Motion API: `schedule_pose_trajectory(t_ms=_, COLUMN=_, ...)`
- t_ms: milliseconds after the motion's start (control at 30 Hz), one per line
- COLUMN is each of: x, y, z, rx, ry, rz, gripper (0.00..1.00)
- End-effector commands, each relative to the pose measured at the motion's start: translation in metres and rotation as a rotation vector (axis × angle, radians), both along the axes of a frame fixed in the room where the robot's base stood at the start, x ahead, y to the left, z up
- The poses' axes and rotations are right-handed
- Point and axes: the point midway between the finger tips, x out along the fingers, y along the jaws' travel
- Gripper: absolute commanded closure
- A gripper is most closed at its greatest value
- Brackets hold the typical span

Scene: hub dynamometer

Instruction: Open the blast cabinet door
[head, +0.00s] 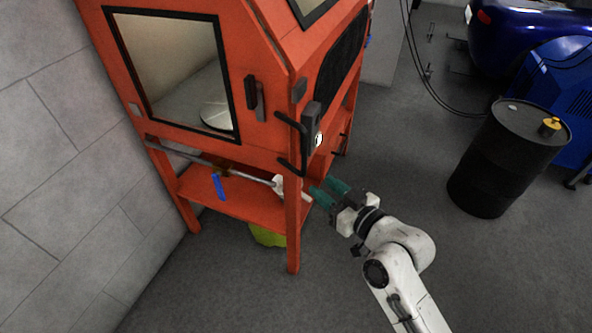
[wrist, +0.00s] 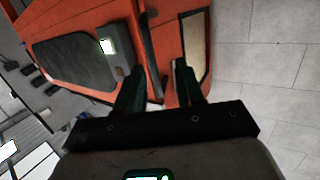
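The orange blast cabinet (head: 272,55) stands on legs at the left of the head view; it also shows tilted across the top of the wrist view (wrist: 88,18). Its left face has a black-framed window (head: 180,70) with a black handle (head: 255,98) beside it, near the corner. The door looks shut, with no gap that I can make out. My gripper (head: 324,190) is low in front of the cabinet's right corner, below the handle.
A black box (head: 312,125) and black brackets stick out at the cabinet corner, above my gripper. A lower shelf (head: 235,200) holds a blue item and a rod. A black drum (head: 508,160) stands right. Grey floor between is clear; a block wall is left.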

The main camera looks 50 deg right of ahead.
Motion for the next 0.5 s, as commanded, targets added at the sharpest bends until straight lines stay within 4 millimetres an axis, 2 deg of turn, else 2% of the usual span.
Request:
schedule_pose_trajectory(t_ms=100, x=-0.003, y=-0.016, z=0.014, rx=-0.020, ry=-0.096, rz=-0.053, gripper=0.63)
schedule_pose_trajectory(t_ms=267, x=0.000, y=-0.023, z=0.022, rx=-0.029, ry=-0.136, rz=-0.075, gripper=0.63)
schedule_pose_trajectory(t_ms=500, x=0.032, y=-0.031, z=0.024, rx=-0.029, ry=-0.135, rz=-0.074, gripper=0.63)
